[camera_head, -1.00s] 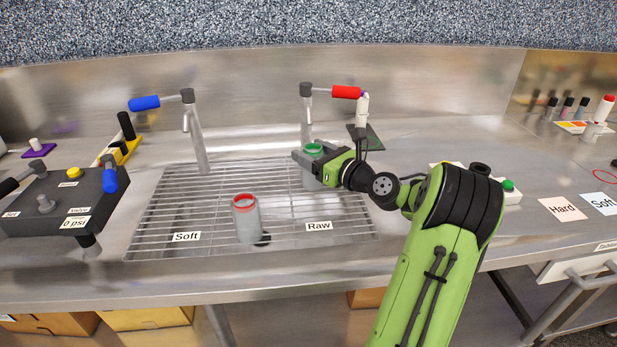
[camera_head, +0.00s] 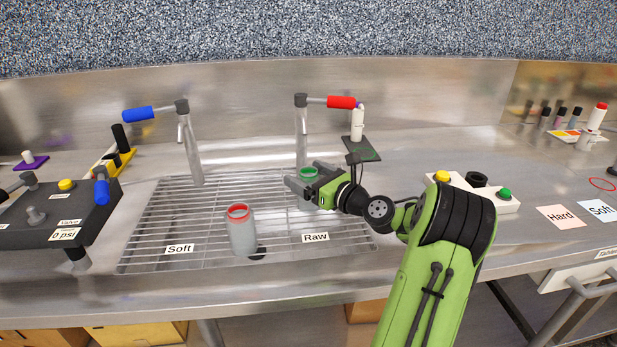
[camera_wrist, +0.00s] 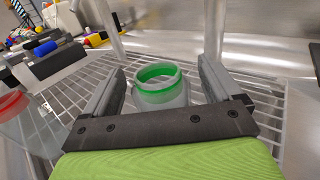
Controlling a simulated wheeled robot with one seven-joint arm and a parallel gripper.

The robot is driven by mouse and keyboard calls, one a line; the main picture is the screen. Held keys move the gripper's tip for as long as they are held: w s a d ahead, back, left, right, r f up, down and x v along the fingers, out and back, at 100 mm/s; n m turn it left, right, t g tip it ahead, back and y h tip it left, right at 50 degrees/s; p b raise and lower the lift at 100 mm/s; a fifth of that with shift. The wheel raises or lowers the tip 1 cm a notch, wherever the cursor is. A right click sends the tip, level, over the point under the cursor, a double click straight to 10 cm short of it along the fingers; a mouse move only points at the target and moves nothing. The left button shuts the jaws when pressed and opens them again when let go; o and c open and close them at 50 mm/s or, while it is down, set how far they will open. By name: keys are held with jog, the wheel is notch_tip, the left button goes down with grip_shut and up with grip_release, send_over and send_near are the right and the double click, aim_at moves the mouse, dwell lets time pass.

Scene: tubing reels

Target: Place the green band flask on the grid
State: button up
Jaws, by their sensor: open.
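The green band flask (camera_wrist: 160,95) stands upright on the wire grid, under the tap with the red handle. In the head view the flask (camera_head: 309,175) shows its green rim, with its lower body partly hidden by my gripper. My gripper (camera_head: 297,181) is open, its two fingers on either side of the flask; in the wrist view the gripper (camera_wrist: 158,82) has a gap between each finger and the flask. The grid (camera_head: 180,222) is a wire rack with "Soft" and "Raw" labels.
A red band flask (camera_head: 241,232) stands on the grid to the left, near my gripper. Taps with a blue handle (camera_head: 138,114) and a red handle (camera_head: 341,102) rise behind the grid. A black valve box (camera_head: 60,212) is at left.

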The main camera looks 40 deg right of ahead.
jog(key=s, duration=0.4)
jog(key=s+p, duration=0.1)
jog(key=s, duration=0.3)
jog(key=s+p, duration=0.1)
jog(key=s, duration=0.3)
jog(key=shift+d, duration=0.3)
